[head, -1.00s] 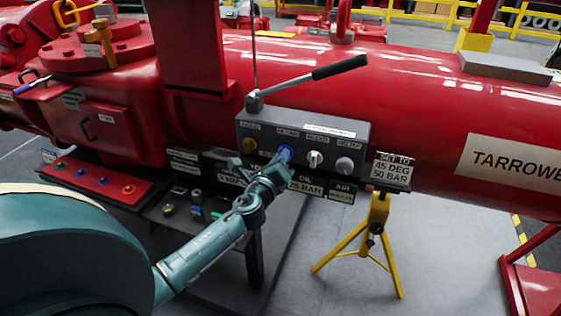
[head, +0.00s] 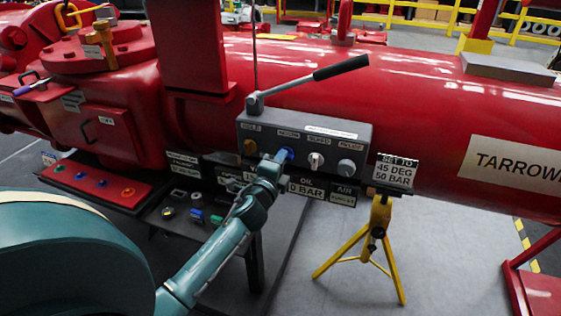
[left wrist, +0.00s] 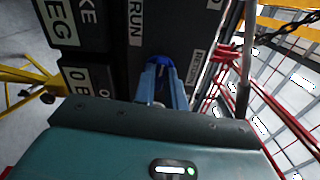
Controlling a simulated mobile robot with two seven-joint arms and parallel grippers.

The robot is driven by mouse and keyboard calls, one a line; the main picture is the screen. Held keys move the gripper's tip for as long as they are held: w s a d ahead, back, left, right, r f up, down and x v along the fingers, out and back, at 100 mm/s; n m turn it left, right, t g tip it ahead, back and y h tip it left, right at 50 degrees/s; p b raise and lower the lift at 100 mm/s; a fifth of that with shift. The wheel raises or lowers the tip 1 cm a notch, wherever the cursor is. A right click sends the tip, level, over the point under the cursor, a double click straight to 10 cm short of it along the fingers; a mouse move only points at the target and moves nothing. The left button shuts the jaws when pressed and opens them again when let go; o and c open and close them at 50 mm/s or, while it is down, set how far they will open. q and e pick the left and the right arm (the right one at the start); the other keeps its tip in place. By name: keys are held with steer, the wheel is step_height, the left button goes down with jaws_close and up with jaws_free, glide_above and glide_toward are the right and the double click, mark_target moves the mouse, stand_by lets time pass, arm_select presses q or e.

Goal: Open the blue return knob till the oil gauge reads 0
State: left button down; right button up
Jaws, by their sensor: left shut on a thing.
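The blue return knob (head: 289,153) is on the front of a grey control box (head: 361,131), second from the left in a row of knobs. My left gripper (head: 281,157) is shut on it, coming from below left. In the left wrist view, the two fingers (left wrist: 163,82) sit on either side of the blue knob (left wrist: 159,61), partly hiding it. The oil gauge (head: 306,188) below the box reads 0 BAR, and part of that reading also shows in the left wrist view (left wrist: 77,90). My right gripper is not in view.
A sign (head: 394,173) reads 45 DEG 50 BAR. A yellow tripod (head: 378,240) stands below right.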

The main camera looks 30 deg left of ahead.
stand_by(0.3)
arm_select(q)
steer(key=c, duration=1.4)
jaws_free()
steer(key=shift+c, duration=0.2)
steer(key=b+v, duration=0.1)
steer(key=v, duration=1.2)
steer(key=shift+s, duration=0.1)
steer(key=s+d+f+n+g+h+p, duration=0.3)
steer(key=s+d+f+n+g+h, duration=0.3)
steer(key=s+d+f+n, duration=0.7)
steer(key=s+d+f+h, duration=0.1)
steer(key=d+f, duration=0.2)
steer(key=d, duration=0.2)
steer(key=shift+n+g+h, duration=0.3)
steer(key=shift+g+h, duration=0.1)
